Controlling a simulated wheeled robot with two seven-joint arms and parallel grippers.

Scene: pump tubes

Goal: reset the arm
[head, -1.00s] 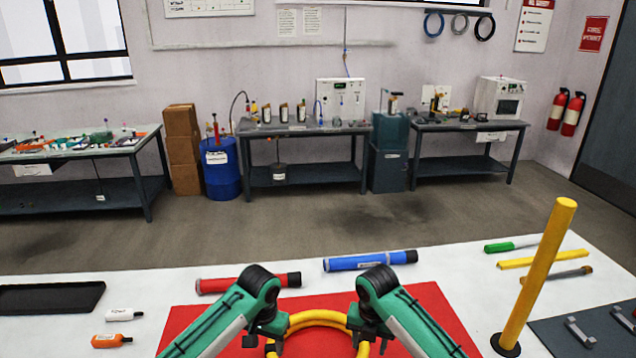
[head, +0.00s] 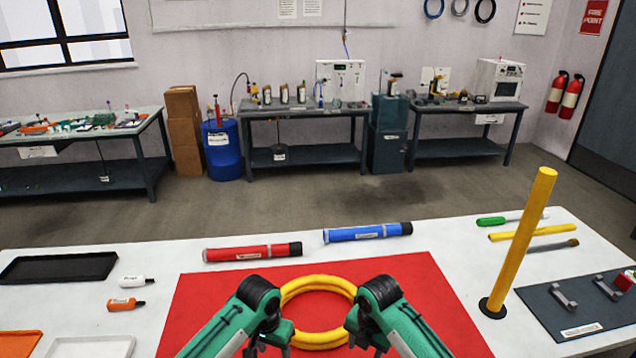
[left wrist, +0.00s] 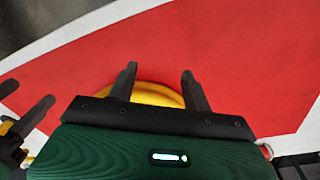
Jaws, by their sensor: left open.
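My left gripper (head: 268,346) is open, on the near left side of the yellow coiled tube (head: 320,337), in the head view. In the left wrist view its two spread fingers (left wrist: 160,84) show with part of the yellow tube (left wrist: 155,96) beyond and between them; I see nothing gripped. My right gripper (head: 364,345) is on the near right side of the tube; its fingers are small and partly hidden by its wrist, so its opening is unclear. The yellow coil lies flat on the red mat (head: 215,300).
A red tube (head: 252,252) and a blue tube (head: 367,233) lie behind the mat. A yellow post (head: 520,240) stands upright at right, beside a dark panel (head: 575,325). A black tray (head: 58,267) and two small bottles (head: 126,304) are at left. The mat's right part is bare.

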